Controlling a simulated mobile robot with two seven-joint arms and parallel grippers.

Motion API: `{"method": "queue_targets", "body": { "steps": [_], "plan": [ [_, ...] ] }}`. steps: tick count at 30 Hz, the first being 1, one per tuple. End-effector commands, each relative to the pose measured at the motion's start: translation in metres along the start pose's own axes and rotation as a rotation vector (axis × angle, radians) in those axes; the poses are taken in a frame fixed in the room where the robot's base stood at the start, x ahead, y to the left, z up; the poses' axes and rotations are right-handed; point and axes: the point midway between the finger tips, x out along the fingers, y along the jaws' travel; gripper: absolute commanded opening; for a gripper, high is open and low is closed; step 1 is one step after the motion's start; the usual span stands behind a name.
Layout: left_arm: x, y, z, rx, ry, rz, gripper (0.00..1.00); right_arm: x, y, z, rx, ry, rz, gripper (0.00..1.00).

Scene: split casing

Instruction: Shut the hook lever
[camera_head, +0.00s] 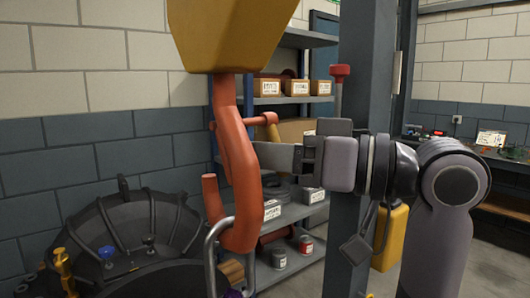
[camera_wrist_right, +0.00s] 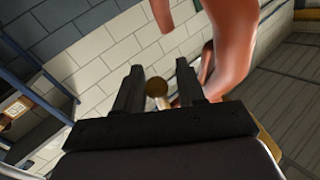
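The orange hook (camera_head: 242,175) hangs below a yellow block (camera_head: 230,35) in the head view, with a silver bail (camera_head: 212,255) at its lower curve. The hook lever, an orange bar with a brass end (camera_head: 271,120), sticks out to the right at the hook's upper shank. My right gripper (camera_head: 262,156) comes in from the right, close to the shank and below the brass end in the picture. In the right wrist view its fingers (camera_wrist_right: 158,70) are apart, and the round brass end (camera_wrist_right: 157,88) shows between them. Contact cannot be told. My left gripper is out of view.
A dark round casing (camera_head: 130,230) with brass bolts (camera_head: 63,268) stands at the lower left. A grey post (camera_head: 362,80) stands behind my right arm. Shelves (camera_head: 300,190) with boxes and cans stand behind the hook. A workbench (camera_head: 500,160) is at the far right.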

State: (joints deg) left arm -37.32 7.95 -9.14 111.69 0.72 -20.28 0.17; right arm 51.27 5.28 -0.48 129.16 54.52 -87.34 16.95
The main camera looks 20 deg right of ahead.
Motion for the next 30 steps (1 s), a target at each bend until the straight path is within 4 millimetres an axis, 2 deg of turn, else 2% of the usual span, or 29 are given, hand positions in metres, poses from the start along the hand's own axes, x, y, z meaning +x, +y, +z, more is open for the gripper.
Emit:
{"method": "queue_targets", "body": {
  "steps": [1, 3, 4, 11, 17, 30],
  "plan": [
    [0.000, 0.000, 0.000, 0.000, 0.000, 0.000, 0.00, 0.000, 0.000, 0.000, 0.000, 0.000, 0.000, 0.26],
    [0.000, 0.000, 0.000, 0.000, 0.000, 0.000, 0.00, 0.000, 0.000, 0.000, 0.000, 0.000, 0.000, 0.03],
    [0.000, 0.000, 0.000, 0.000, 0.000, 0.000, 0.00, 0.000, 0.000, 0.000, 0.000, 0.000, 0.000, 0.00],
    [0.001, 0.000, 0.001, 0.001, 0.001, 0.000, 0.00, 0.000, 0.001, 0.001, -0.003, 0.005, -0.001, 0.00],
    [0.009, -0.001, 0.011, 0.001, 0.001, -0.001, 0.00, 0.002, 0.003, 0.004, -0.033, 0.052, -0.014, 0.00],
    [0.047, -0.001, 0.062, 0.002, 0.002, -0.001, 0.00, 0.014, 0.011, 0.005, -0.212, 0.343, -0.087, 0.00]
  ]
}}
